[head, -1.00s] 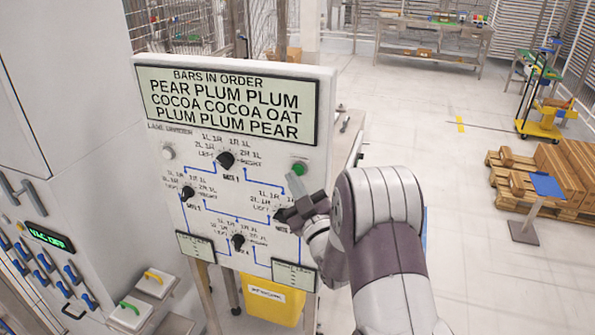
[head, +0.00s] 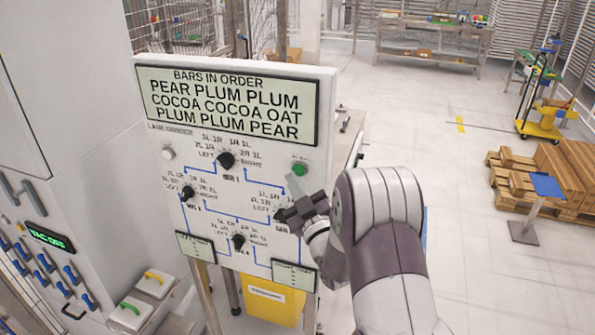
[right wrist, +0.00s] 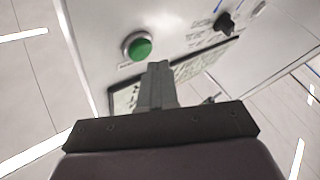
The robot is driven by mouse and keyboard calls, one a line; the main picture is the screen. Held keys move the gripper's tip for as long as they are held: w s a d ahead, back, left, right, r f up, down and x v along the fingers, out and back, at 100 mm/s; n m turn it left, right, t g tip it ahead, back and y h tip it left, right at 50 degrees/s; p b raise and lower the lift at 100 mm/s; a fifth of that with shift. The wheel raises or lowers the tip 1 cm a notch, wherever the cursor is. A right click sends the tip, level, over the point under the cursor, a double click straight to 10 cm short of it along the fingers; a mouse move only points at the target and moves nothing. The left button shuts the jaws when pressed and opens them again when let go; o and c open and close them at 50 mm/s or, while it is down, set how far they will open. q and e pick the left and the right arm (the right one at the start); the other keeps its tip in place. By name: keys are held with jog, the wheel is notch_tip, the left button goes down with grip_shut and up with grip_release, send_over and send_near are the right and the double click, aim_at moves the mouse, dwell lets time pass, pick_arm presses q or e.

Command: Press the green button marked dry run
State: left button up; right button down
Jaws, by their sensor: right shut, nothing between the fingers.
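The green button (head: 299,169) is a round button at the upper right of the white panel's lower face, just under the display. It also shows in the right wrist view (right wrist: 138,46), in a pale ring, with a label too small to read. My right gripper (head: 294,187) is shut and empty, in front of the panel just below the green button. In the right wrist view the closed fingers (right wrist: 158,72) point toward the panel, to the right of and below the button, apart from it in the picture. My left gripper is not in view.
The white panel (head: 150,165) carries several black knobs, such as the top one (head: 226,160), and a text display (head: 228,104). A yellow bin (head: 272,303) stands below. A grey cabinet with blue levers (head: 62,270) is at left.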

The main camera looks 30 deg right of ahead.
dwell(0.7)
jog(key=shift+w+d+b, duration=0.3)
jog(key=shift+b, duration=0.1)
jog(key=shift+w+d+b, duration=0.2)
jog(key=shift+d+b, duration=0.1)
dwell(0.4)
dwell(0.4)
jog(key=shift+s+a+b, duration=0.3)
jog(key=shift+s+a, duration=0.2)
jog(key=shift+a, duration=0.15)
jog(key=shift+a, duration=0.1)
